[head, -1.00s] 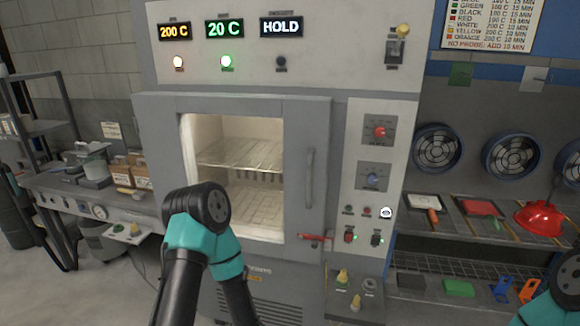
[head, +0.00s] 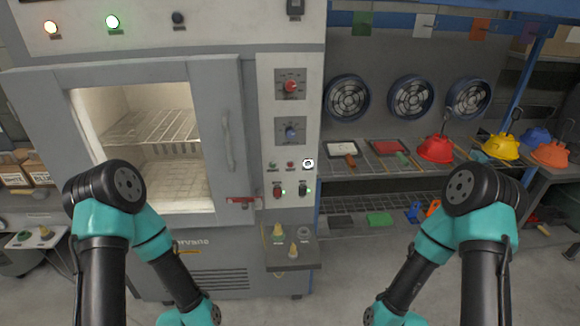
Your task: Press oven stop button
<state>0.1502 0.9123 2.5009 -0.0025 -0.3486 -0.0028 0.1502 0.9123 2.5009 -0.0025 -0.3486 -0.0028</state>
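The oven (head: 215,90) stands at the left with its control panel (head: 262,130) on the right side of its front. A row of three small buttons sits below the two dials: a dark one (head: 272,165), a red one (head: 290,165) and a white round one (head: 308,163). Their labels are too small to read, so I cannot tell which is the stop button. Both my arms show only their elbows and links at the bottom left and bottom right. Neither gripper is in view, and nothing of mine touches the panel.
A small ledge (head: 290,255) with brass fittings juts out under the panel. Coloured hoods, including a red one (head: 435,149), sit on the right shelf.

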